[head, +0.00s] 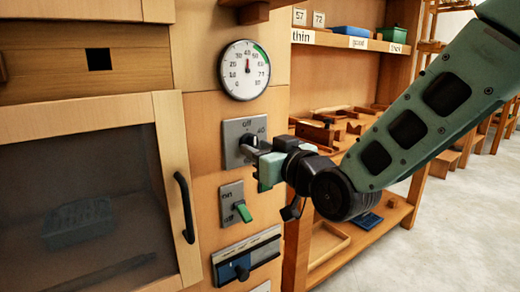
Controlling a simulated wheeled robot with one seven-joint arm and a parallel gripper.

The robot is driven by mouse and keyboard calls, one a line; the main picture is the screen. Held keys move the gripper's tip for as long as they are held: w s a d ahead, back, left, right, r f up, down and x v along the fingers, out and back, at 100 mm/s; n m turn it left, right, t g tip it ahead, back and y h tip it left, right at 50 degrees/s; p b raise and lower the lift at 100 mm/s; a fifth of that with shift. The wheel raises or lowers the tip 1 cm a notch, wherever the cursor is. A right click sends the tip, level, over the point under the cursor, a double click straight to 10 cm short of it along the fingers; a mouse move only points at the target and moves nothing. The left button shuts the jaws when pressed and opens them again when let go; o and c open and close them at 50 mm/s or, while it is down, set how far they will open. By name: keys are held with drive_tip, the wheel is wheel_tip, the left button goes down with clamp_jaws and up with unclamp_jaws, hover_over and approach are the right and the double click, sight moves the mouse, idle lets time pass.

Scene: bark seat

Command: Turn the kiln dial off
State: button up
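The kiln dial (231,134) is a grey plate on the wooden front, with "off" at its top and "40" at its upper right. A dark grey knob shows at its middle, partly hidden by my gripper. My gripper (256,152) is at the dial, reaching in from the right with its pale green fingers at the knob. I cannot tell whether the fingers touch or grasp the knob, and the knob's pointing direction is hidden. The round gauge (244,70) above the dial has its needle pointing nearly straight up.
A switch plate (232,198) with a green lever is below the dial, and a slider panel (246,258) is lower. A glass door with a black handle (185,208) is at left. Shelves (345,42) with boxes stand at right. Floor at far right is clear.

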drive_tip(key=shift+s, duration=0.1)
drive_tip(key=shift+s+d+r, duration=0.1)
drive_tip(key=shift+s+d, duration=0.15)
drive_tip(key=b+v, duration=0.6)
drive_tip(key=v, duration=0.5)
